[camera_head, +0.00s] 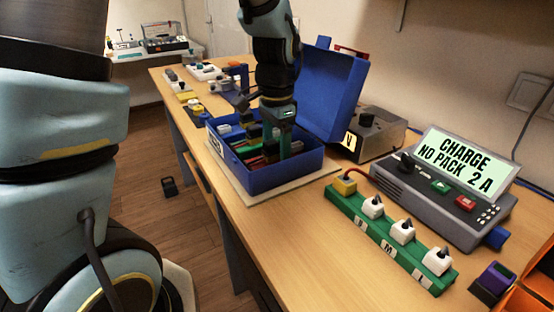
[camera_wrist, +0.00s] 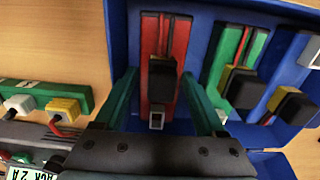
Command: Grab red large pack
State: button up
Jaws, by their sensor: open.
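A red pack (camera_wrist: 180,42) with a black plug block and a white connector lies in the open blue case (camera_wrist: 118,30), in the wrist view. A little of the red pack (camera_head: 270,149) shows in the head view, mostly hidden by my gripper. My gripper (camera_wrist: 161,88) is open, with its green fingers on the left and right of the red pack's connector end and nothing held. In the head view my gripper (camera_head: 277,143) reaches down into the case (camera_head: 265,181). Whether the fingers touch the pack cannot be told.
A green pack (camera_wrist: 228,50) lies to the right of the red one, with another black-plugged pack beyond. The raised blue lid (camera_head: 338,92) stands behind my gripper. A green socket strip (camera_head: 385,240) and a charger reading "CHARGE NO PACK 2 A" (camera_head: 440,190) stand to the right.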

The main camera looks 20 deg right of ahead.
jog(key=shift+f, duration=0.6)
grip_shut()
dwell(0.3)
